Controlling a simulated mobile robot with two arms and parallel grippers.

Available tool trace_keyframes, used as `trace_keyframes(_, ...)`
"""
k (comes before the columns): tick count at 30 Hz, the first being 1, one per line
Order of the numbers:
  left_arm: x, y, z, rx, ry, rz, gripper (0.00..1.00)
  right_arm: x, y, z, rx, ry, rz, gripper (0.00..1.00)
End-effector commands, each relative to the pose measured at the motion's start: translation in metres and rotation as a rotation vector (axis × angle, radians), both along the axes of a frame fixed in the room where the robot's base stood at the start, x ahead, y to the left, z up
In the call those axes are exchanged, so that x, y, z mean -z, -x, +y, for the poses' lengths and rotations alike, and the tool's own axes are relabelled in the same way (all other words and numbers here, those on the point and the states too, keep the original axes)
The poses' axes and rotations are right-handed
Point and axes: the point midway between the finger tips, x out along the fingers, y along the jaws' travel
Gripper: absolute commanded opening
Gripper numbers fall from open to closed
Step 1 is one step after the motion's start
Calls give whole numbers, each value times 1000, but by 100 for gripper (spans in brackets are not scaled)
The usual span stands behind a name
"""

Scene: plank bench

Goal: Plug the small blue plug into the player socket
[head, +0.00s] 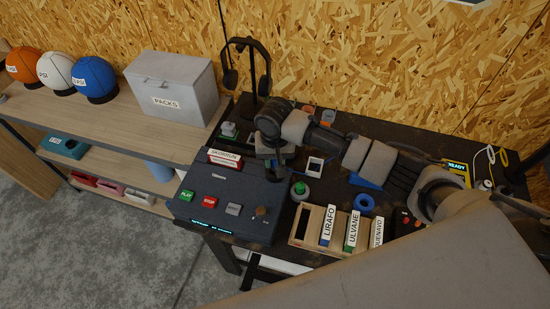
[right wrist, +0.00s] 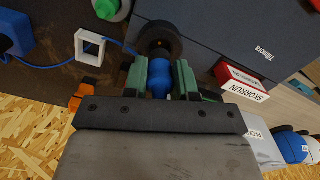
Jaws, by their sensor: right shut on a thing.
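The player (head: 235,190) is a dark blue-grey box on the bench, with green, red and grey buttons and a knob on top. Its socket (right wrist: 160,40), a black round collar, shows in the right wrist view at the player's side. My right gripper (head: 271,155), also in the right wrist view (right wrist: 160,82), is shut on the small blue plug (right wrist: 160,76). The plug lies between the green fingers, its front end close to the collar. I cannot tell whether it touches or enters it. A blue cable (right wrist: 122,46) runs off to the left. My left gripper is not in view.
A green-topped knob (head: 299,189) and a wooden tray of labelled cassettes (head: 303,226) stand right of the player. A headphone stand (head: 262,65) is behind. A red-labelled SKORRUN cassette (head: 225,157) is at the player's back.

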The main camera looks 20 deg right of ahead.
Motion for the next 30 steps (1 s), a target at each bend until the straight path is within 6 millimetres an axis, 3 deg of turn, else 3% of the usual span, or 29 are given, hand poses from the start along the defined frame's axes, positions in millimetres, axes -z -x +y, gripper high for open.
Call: trace_keyframes(30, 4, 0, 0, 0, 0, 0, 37, 21, 0, 0, 1, 1, 0, 4)
